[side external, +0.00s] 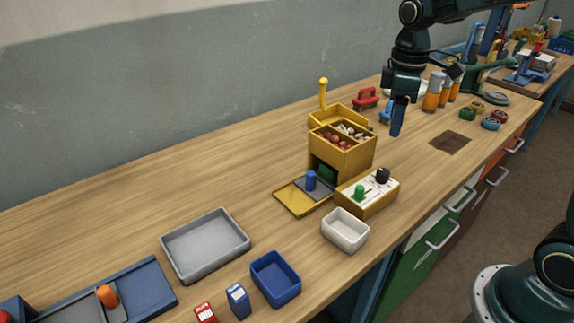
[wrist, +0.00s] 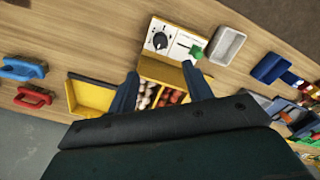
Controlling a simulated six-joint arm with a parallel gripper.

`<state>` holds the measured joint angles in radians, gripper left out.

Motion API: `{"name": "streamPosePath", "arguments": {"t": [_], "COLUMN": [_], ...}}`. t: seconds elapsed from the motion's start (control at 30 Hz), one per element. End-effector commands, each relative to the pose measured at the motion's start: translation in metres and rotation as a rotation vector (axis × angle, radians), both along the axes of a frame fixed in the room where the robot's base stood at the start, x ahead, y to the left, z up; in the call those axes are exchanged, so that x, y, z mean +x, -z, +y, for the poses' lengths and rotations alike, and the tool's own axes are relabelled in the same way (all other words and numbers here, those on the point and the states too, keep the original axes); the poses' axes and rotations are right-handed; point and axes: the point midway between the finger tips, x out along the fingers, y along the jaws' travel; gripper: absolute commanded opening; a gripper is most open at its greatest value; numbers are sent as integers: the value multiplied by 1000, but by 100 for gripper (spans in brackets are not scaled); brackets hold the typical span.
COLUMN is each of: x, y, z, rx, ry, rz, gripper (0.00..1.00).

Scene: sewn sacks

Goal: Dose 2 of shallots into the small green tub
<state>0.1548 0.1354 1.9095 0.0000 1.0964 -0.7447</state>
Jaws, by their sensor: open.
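A yellow dispenser box (side external: 342,152) stands mid-bench, with reddish-brown bulbs (side external: 333,138) in one top compartment and pale ones (side external: 352,130) in another. I cannot tell for certain which are shallots. A dark green tub (side external: 327,174) is partly hidden in the opening below. A control box (side external: 367,194) in front carries a black knob (side external: 382,175) and a green handle (side external: 359,192); both show in the wrist view, knob (wrist: 160,40) and handle (wrist: 196,53). My gripper (side external: 396,132) is open and empty, above the bench right of the dispenser; in the wrist view its fingers (wrist: 160,82) frame the compartments.
White (side external: 345,246), grey (side external: 205,266) and blue (side external: 276,296) bins stand in front. Orange cylinders (side external: 432,100) stand behind my gripper.

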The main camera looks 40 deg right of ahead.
Motion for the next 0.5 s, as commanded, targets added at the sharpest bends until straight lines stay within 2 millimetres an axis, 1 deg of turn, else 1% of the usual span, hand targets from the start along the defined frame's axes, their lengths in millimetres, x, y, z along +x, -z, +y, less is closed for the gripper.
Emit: {"name": "streamPosePath", "arguments": {"t": [0.17,0.27,0.5], "x": [0,-1,-1], "y": [12,23,58], "z": [0,0,0], "rx": [1,1,0], "ry": [0,0,0], "rz": [3,4,5], "gripper": [50,50,50]}}
